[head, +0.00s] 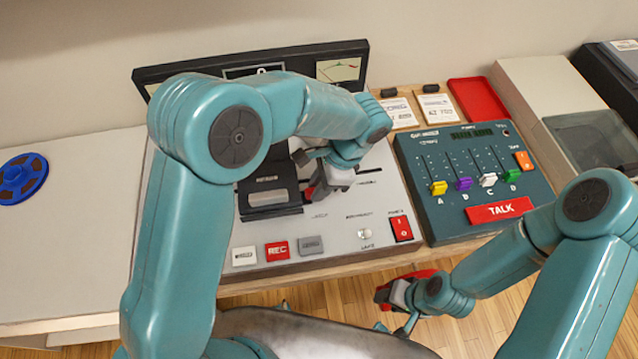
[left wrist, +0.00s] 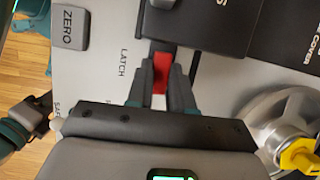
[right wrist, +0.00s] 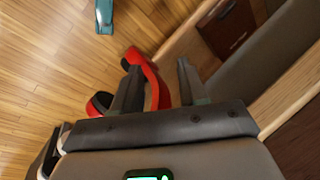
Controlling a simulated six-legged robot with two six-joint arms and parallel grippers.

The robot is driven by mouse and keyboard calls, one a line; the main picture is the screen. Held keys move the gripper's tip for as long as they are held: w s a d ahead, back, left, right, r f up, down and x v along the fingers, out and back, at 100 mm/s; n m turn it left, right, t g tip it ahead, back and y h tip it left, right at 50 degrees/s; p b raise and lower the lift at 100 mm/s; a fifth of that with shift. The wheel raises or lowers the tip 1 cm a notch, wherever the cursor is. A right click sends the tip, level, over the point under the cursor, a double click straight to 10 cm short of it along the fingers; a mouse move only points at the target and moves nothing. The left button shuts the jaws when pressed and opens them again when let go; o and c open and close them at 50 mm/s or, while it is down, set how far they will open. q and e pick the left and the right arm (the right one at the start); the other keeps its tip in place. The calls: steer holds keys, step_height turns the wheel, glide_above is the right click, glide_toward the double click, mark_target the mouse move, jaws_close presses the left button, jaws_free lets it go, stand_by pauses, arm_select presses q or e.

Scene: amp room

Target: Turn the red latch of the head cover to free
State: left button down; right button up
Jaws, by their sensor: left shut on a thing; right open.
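The red latch (left wrist: 161,72) shows in the left wrist view between the two fingers of my left gripper (left wrist: 162,58), beside the printed word LATCH. The gripper is shut on it. The latch lies close to the edge of the black head cover (left wrist: 195,22). In the head view my left gripper (head: 328,182) is down at the right side of the black head cover (head: 262,210), and my arm hides part of the deck. My right gripper (head: 398,294) is open, in front of the console edge; its fingers (right wrist: 155,80) show apart in the right wrist view.
A curved red object (right wrist: 152,72) is by my right fingers. A mixer (head: 440,210) with coloured sliders stands right of the tape deck (head: 335,235). A blue reel (head: 22,178) lies on the left. A metal hub with a yellow part (left wrist: 298,160) is near my left wrist.

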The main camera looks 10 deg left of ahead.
arm_select(q)
steer(key=shift+n, duration=0.3)
steer(key=n, duration=0.2)
steer(key=n+g, duration=0.1)
steer(key=shift+s+n+g+h, duration=0.1)
steer(key=shift+n+g+h, duration=0.2)
steer(key=shift+n+h, duration=0.1)
steer(key=n, duration=0.2)
steer(key=n+h, duration=0.1)
steer(key=n, duration=0.1)
steer(key=shift+n+g+h, duration=0.3)
steer(key=shift+g, duration=0.1)
steer(key=n, duration=0.2)
steer(key=n+h, duration=0.1)
steer(key=n, duration=0.1)
steer(key=shift+s+d+h, duration=0.1)
steer(key=shift+d+h, duration=0.1)
steer(key=shift+h, duration=0.1)
steer(key=shift+d+n+h, duration=0.1)
steer(key=shift+n+h, duration=0.7)
steer(key=shift+n, duration=1.7)
steer(key=c, duration=1)
jaws_free()
